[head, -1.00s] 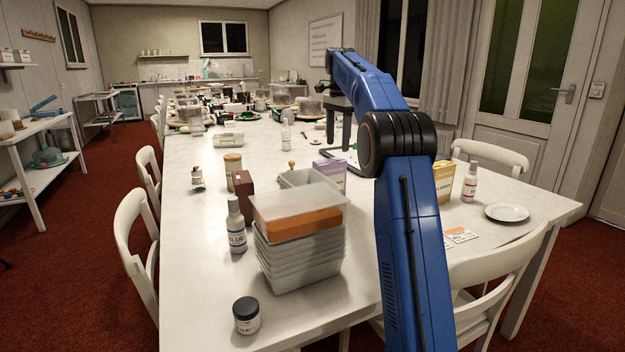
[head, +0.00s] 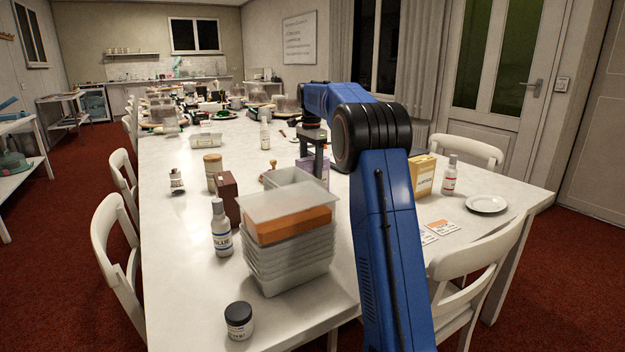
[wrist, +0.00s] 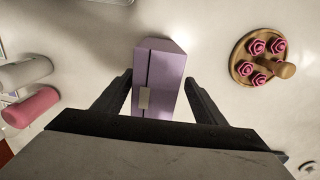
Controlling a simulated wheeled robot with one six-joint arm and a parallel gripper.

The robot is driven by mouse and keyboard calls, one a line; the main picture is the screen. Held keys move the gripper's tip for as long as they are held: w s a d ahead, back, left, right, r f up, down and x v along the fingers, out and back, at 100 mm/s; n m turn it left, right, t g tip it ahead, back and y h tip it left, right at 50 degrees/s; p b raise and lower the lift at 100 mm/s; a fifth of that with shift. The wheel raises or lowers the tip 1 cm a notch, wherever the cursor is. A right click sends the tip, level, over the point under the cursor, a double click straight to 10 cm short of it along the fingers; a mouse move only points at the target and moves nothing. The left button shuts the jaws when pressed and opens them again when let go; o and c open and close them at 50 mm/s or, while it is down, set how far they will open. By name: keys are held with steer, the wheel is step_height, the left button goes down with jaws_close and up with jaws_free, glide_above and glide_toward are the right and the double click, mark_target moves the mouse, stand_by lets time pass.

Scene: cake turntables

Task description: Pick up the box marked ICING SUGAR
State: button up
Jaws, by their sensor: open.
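A purple box (head: 318,174) stands on the white table, partly hidden by my arm and gripper in the head view. In the wrist view the purple box (wrist: 163,80) is seen from above, between the two fingers. My gripper (wrist: 158,84) is open, with a finger on either side of the box and a gap visible at each side. In the head view my gripper (head: 312,150) points down over the box. A yellow box (head: 424,175) stands to the right, beyond my arm. I cannot read ICING SUGAR on either box.
Stacked grey tubs (head: 288,240) stand in front, beside a glue bottle (head: 221,232), a dark jar (head: 239,320) and a brown box (head: 226,198). A wooden disc with pink roses (wrist: 262,57) lies right of the purple box in the wrist view. A white plate (head: 486,204) is at right.

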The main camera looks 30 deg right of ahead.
steer(key=shift+s+d+f, duration=0.1)
steer(key=shift+s+f, duration=0.05)
steer(key=shift+f, duration=1.35)
steer(key=shift+s+d+f, duration=0.1)
steer(key=shift+s+f, duration=0.05)
steer(key=shift+f, duration=1.3)
steer(key=c, duration=1.4)
